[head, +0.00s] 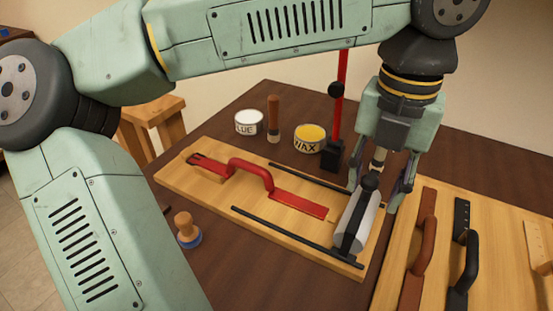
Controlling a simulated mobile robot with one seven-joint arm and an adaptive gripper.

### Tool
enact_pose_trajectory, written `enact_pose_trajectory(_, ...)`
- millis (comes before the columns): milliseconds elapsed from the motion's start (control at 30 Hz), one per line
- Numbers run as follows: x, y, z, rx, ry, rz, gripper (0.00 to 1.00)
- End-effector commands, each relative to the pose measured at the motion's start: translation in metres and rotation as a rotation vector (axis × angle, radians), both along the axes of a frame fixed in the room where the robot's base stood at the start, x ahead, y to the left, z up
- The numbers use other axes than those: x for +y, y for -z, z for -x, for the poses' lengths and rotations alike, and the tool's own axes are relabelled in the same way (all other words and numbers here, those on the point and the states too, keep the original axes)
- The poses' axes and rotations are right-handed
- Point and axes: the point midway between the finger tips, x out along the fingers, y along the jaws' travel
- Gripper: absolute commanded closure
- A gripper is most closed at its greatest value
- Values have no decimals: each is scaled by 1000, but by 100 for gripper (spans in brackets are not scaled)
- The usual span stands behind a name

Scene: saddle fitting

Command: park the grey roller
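The grey roller (367,228) is a grey cylinder with a black band and a dark knob on top. It lies at the right end of a light wooden board, by the ends of two black rails (283,235). My gripper (379,192) points down at the roller's far end, its two fingers spread apart. The roller's knob shows in front of the gap between them, and I see no finger closed on it. Part of the roller's far end is hidden by the knob and the gripper.
A red strap with a raised loop (252,172) lies on the board. Behind stand a white glue tub (248,123), a wooden-handled tool (273,115), a yellow wax tub (310,138) and a red post (341,95). A stamp (186,229) stands in front; a second board with brown (417,258) and black straps (463,265) lies right.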

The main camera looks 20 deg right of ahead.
Motion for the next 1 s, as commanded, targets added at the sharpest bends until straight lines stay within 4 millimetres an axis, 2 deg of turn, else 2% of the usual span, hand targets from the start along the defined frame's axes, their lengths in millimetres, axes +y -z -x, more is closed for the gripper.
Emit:
enact_pose_trajectory(100,0,-14,0,-1,-1,0,60)
enact_pose_trajectory(600,0,-52,0,-1,0,-1,60)
enact_pose_trajectory(1000,0,-53,0,0,0,0,60)
